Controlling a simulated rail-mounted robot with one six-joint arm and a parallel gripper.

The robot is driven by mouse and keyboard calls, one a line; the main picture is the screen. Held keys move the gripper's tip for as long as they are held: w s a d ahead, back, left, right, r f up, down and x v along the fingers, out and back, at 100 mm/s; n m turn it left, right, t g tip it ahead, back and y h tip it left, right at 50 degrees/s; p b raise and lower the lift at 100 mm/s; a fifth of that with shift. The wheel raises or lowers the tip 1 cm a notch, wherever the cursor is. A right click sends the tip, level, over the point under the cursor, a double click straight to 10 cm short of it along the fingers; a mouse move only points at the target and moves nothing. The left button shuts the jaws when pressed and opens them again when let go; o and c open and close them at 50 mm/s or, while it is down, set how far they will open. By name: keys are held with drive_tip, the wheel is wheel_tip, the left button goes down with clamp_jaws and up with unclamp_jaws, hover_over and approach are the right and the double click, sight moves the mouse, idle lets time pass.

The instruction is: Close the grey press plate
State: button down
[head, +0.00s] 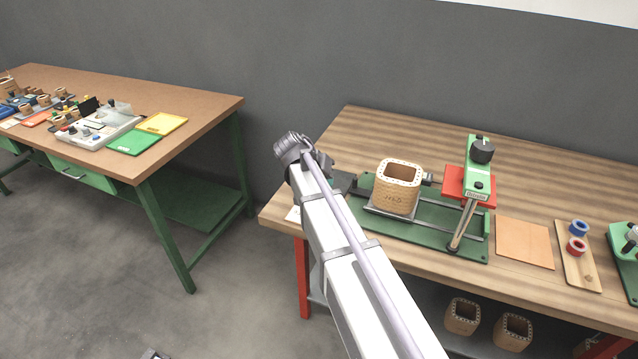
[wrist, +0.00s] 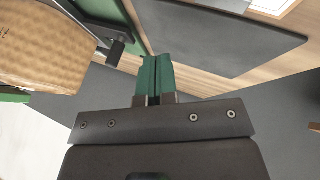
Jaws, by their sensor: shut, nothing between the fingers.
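My gripper (wrist: 155,64) is shut, its two green fingers together with nothing between them. In the head view my arm hides the fingers. A flat dark grey plate (wrist: 215,32) lies over the wooden table ahead and to the right of the fingertips in the wrist view; I cannot tell for sure that it is the press plate. A dark grey part (head: 342,182) shows left of the coil in the head view, partly behind my arm. The wooden coil (head: 397,190) stands upright on the green press base (head: 425,232). A black knob (wrist: 115,52) is left of my fingers, apart from them.
A green clamp head with a black knob (head: 482,152) and a red plate (head: 453,182) stand right of the coil. An orange-brown sheet (head: 525,243) and a board with spools (head: 577,255) lie farther right. Another table (head: 200,112) with trays is at left.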

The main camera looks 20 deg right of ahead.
drive_tip(key=b+x, duration=0.1)
drive_tip(key=x, duration=0.2)
drive_tip(key=shift+a+f, duration=0.1)
drive_tip(key=shift+a, duration=0.15)
drive_tip(key=d, duration=0.1)
drive_tip(key=s+d, duration=0.2)
drive_tip(key=shift+d+r+p, duration=0.3)
drive_tip(key=shift+r, duration=0.1)
